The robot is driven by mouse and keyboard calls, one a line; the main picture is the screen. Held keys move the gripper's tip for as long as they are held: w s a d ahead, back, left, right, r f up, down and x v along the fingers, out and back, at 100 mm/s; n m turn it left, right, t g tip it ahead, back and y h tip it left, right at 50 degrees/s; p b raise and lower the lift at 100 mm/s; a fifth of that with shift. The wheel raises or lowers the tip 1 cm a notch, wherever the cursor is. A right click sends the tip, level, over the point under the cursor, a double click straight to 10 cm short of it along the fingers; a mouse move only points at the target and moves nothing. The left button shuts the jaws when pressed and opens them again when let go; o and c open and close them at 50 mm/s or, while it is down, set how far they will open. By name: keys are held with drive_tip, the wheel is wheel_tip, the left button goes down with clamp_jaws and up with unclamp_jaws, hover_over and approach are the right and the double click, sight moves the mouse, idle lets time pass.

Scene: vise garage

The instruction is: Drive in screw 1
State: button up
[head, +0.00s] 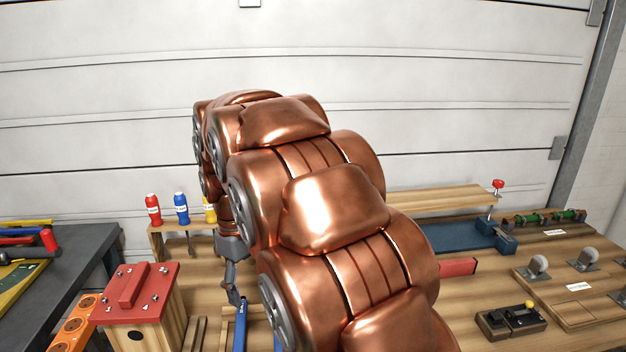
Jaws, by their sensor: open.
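My gripper (236,280) is open, low at the left of my copper-coloured arm, above the bench. A blue tool (240,322) stands or lies just below its fingers; I cannot tell whether they touch. A birdhouse (142,338) with a red roof (150,283) stands to the left of my gripper. Several small screw heads show on the roof, one of them a screw (108,300) near its left edge. I cannot tell which one is screw 1. No screwdriver tip is clearly visible. My arm hides the middle of the bench.
An orange holder with holes (75,326) lies left of the birdhouse. Red (153,210) and blue (181,208) bottles stand on a wooden shelf behind. A blue vise (470,236) and a switch box (511,319) sit to the right. A dark table (82,270) is at far left.

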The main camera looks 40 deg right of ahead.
drive_tip(key=w+d+r+n+p, duration=0.1)
drive_tip(key=w+d+r+p, duration=0.25)
drive_tip(key=w+d, duration=0.45)
drive_tip(key=w+d+n+p, duration=0.1)
drive_tip(key=w+d+p, duration=0.1)
drive_tip(key=d, duration=0.6)
drive_tip(key=w+d+n+p, duration=0.1)
drive_tip(key=w+d, duration=0.3)
drive_tip(key=d, duration=0.4)
drive_tip(key=w+d+n+t+p, duration=0.1)
drive_tip(key=w+d+n+p, duration=0.1)
drive_tip(key=d, duration=0.6)
drive_tip(key=shift+w+d+f+p, duration=0.15)
drive_tip(key=shift+w+d+p, duration=0.1)
drive_tip(key=shift+w+p, duration=0.45)
drive_tip(key=shift+s+d+f+n, duration=0.1)
drive_tip(key=shift+d+f+n, duration=0.2)
drive_tip(key=shift+d, duration=0.3)
drive_tip(key=shift+f+b, duration=0.4)
drive_tip(key=shift+f, duration=0.8)
drive_tip(key=shift+f+p, duration=0.85)
drive_tip(key=shift+f, duration=1.85)
